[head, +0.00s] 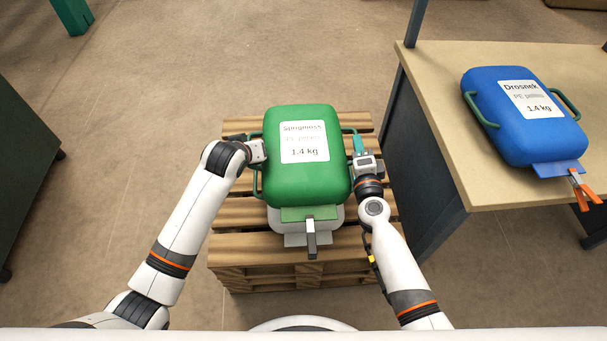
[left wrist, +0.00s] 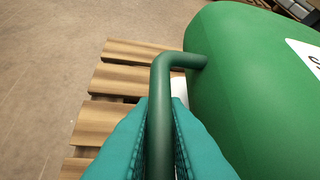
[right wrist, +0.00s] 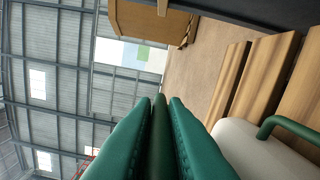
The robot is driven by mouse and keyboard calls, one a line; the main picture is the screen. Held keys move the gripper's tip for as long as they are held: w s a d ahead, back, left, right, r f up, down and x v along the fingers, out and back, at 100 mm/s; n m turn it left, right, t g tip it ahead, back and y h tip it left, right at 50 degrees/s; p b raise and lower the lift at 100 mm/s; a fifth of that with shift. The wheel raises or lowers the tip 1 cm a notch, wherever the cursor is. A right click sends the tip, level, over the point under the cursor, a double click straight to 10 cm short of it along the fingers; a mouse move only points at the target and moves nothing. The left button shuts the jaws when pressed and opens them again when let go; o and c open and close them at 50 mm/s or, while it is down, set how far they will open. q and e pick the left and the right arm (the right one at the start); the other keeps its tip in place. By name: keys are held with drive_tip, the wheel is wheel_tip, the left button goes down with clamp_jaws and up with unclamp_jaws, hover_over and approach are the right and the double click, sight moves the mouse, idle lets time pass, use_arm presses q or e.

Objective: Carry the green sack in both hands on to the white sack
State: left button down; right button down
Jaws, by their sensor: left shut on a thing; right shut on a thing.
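The green sack (head: 328,185) is level over the pallet, its label facing up. A clip hangs at its front flap. The white sack (head: 308,219) lies beneath it on the pallet, mostly hidden; its front edge and flap show. It also appears in the right wrist view (right wrist: 255,145) with a green handle. My left gripper (head: 257,151) is shut on the green sack's left handle, which shows between its fingers in the left wrist view (left wrist: 160,125). My right gripper (head: 359,148) is shut on the right handle (right wrist: 158,125). I cannot tell whether the two sacks touch.
The wooden pallet stack (head: 236,212) stands on the bare floor. At the right, a table (head: 432,80) holds a blue sack (head: 512,125) with an orange-handled clip (head: 582,190). A dark green cabinet (head: 25,170) stands at the far left. Floor is clear between cabinet and pallet.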

use_arm(q)
drive_tip(key=c, duration=1.8)
unclamp_jaws()
use_arm(e)
drive_tip(key=c, duration=1.8)
unclamp_jaws()
use_arm(q)
drive_tip(key=o, duration=0.3)
use_arm(e)
drive_tip(key=o, duration=0.3)
drive_tip(key=shift+r, duration=0.1)
use_arm(q)
drive_tip(key=shift+o, duration=0.2)
use_arm(e)
drive_tip(key=shift+o, duration=0.2)
use_arm(q)
drive_tip(key=shift+o, duration=0.6)
drive_tip(key=o, duration=0.7)
drive_tip(key=shift+r, duration=0.1)
drive_tip(key=v, duration=1.2)
